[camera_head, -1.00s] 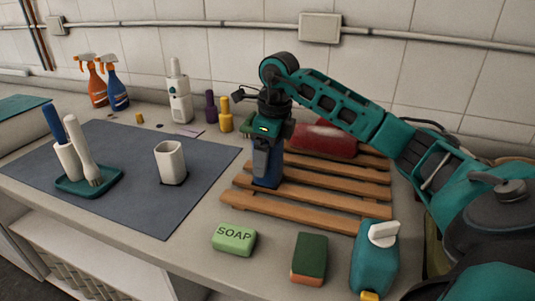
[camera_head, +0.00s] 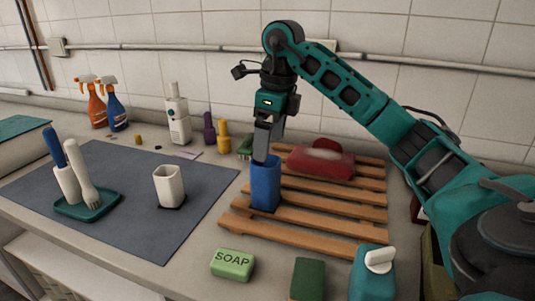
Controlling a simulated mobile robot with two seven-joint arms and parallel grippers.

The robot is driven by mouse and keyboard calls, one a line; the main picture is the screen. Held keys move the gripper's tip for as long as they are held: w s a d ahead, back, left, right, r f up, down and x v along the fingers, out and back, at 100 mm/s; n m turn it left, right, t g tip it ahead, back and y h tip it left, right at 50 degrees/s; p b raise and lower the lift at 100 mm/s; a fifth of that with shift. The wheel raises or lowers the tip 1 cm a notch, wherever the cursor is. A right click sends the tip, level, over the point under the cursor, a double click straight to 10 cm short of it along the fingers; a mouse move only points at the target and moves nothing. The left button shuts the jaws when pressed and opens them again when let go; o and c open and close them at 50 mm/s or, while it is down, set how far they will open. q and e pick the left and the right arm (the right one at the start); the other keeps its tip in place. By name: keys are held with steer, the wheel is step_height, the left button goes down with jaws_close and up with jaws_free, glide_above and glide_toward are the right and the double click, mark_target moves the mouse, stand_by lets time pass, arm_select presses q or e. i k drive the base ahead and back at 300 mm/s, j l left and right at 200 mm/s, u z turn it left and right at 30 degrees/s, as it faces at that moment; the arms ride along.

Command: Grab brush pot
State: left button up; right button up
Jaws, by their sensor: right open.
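A blue pot (camera_head: 265,188) stands upright on the left part of the wooden slatted rack. My right gripper (camera_head: 262,157) is directly above it, pointing down, with its fingertips at the pot's rim. The gripper is open. Whether a fingertip reaches inside the pot is hard to tell. A white pot (camera_head: 169,186) stands empty on the grey mat. Two brushes, one with a blue handle (camera_head: 54,148) and one white (camera_head: 81,165), stand at a white pot (camera_head: 67,186) on a teal tray (camera_head: 108,211). My left gripper is not in view.
The wooden rack (camera_head: 330,238) also bears a red object (camera_head: 320,161). Green soap (camera_head: 232,264), a sponge (camera_head: 307,279) and a teal bottle (camera_head: 371,274) stand along the front edge. Spray bottles (camera_head: 117,109) and small bottles stand at the back. The mat's (camera_head: 130,240) front is clear.

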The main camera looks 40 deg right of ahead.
mark_target(168, 178)
steer(key=k+j, duration=0.75)
steer(key=j, duration=0.25)
